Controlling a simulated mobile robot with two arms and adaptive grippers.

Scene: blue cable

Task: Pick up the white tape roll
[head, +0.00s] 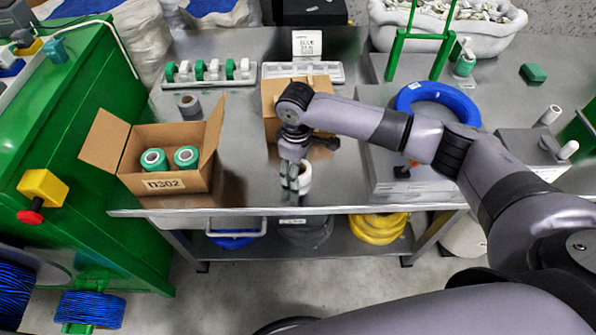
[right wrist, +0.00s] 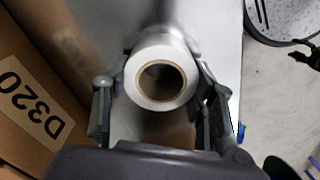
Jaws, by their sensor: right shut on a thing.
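The white tape roll (head: 304,177) stands near the front edge of the steel table (head: 240,190). In the right wrist view the white tape roll (right wrist: 142,78) shows its brown cardboard core and sits between the two fingers. My right gripper (head: 296,177) reaches down over the roll from the right and is shut on it; it also shows in the right wrist view (right wrist: 160,100). In the head view the gripper's fingers partly hide the roll. I cannot tell if the roll touches the table. My left gripper is not in view.
An open cardboard box (head: 165,182) with green rolls stands at left. A closed box (head: 268,104) is behind my gripper, and a box labelled D320 (right wrist: 30,100) is close by in the wrist view. A grey roll (head: 189,105) and a blue cable coil (head: 438,93) lie on the table.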

